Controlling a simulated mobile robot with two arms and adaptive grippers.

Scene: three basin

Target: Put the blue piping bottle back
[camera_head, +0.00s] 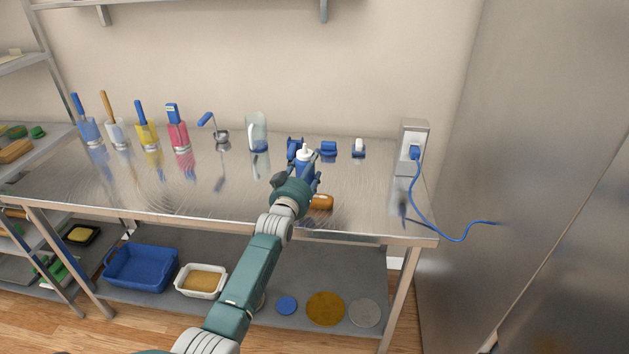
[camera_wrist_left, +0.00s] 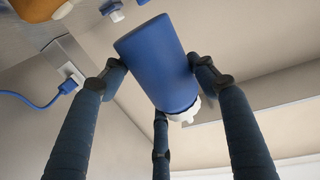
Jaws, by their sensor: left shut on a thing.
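The blue piping bottle (camera_head: 305,157) has a white cap and nozzle and shows over the right part of the steel table in the head view. My left gripper (camera_head: 304,174) is shut on it. In the left wrist view, the fingers of my left gripper (camera_wrist_left: 161,78) surround the blue bottle body (camera_wrist_left: 160,60), with its white cap at the lower right. In the head view the gripper hides the lower part of the bottle, so I cannot tell whether it touches the table. My right gripper is not in view.
An orange-brown object (camera_head: 322,202) lies close by, near the table's front edge. Blue items (camera_head: 328,149) and a clear jug (camera_head: 257,132) stand behind. Several colored-handled tools stand at the left. An outlet post (camera_head: 412,147) with a blue cord is at the right.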

